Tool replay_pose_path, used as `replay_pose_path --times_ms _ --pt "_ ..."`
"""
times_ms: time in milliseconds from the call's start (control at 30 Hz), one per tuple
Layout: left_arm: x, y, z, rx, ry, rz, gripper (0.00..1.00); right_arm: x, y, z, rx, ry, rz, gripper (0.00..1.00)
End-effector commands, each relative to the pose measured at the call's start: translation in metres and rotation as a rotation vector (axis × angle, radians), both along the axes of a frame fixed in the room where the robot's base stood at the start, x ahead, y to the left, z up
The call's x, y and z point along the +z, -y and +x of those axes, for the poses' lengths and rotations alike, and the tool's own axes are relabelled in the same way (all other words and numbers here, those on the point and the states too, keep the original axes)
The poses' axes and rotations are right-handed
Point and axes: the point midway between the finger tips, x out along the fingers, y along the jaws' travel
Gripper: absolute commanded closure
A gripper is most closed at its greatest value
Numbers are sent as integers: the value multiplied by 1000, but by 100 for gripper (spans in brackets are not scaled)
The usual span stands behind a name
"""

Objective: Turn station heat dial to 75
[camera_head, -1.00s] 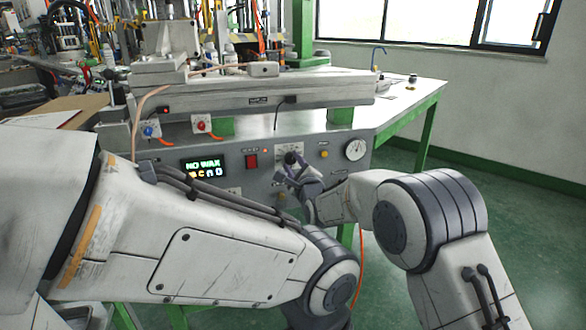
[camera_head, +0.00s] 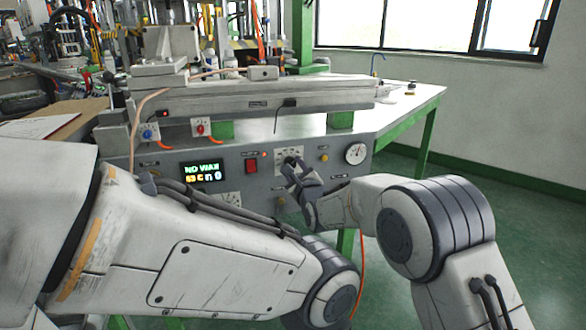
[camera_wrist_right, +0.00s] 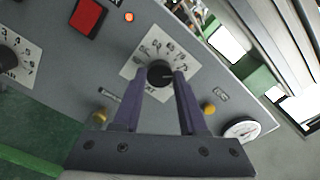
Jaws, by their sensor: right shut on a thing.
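The heat dial (camera_wrist_right: 159,72) is a black knob on a white scale plate on the grey station panel. In the right wrist view my right gripper (camera_wrist_right: 163,76) has its two purple fingers shut on the knob, one on each side. In the head view my right gripper (camera_head: 290,165) covers much of the dial plate (camera_head: 282,153). The display (camera_head: 201,171) reads "NO WAX" with a blurred second line. My left arm crosses the lower left; its gripper is not visible.
A red switch (camera_head: 251,164) and a small lit red lamp sit left of the dial. A yellow button (camera_head: 323,157) and a round gauge (camera_head: 355,153) are to its right. Another black knob (camera_wrist_right: 8,58) is at the left in the wrist view. An orange hose hangs below.

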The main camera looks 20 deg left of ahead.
Motion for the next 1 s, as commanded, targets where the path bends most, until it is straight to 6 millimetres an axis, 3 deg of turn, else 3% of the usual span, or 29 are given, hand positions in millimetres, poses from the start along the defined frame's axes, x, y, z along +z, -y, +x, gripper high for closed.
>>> replay_pose_path --times_ms 67,100,167,200,633,1000 --pt "0 0 0 0 0 0 100 -2 2 1 -4 -4 -1 100" --pt "0 0 0 0 0 0 100 -2 2 1 -4 -4 -1 55" --pt "0 0 0 0 0 0 100 -2 2 1 -4 -3 -2 32" --pt "0 0 0 0 0 0 100 -2 2 1 -4 -3 -2 28" --pt "2 0 0 0 0 0 100 0 5 -6 -1 -2 -3 28" --pt "9 0 0 0 0 0 100 0 39 -55 -1 -3 -3 28"
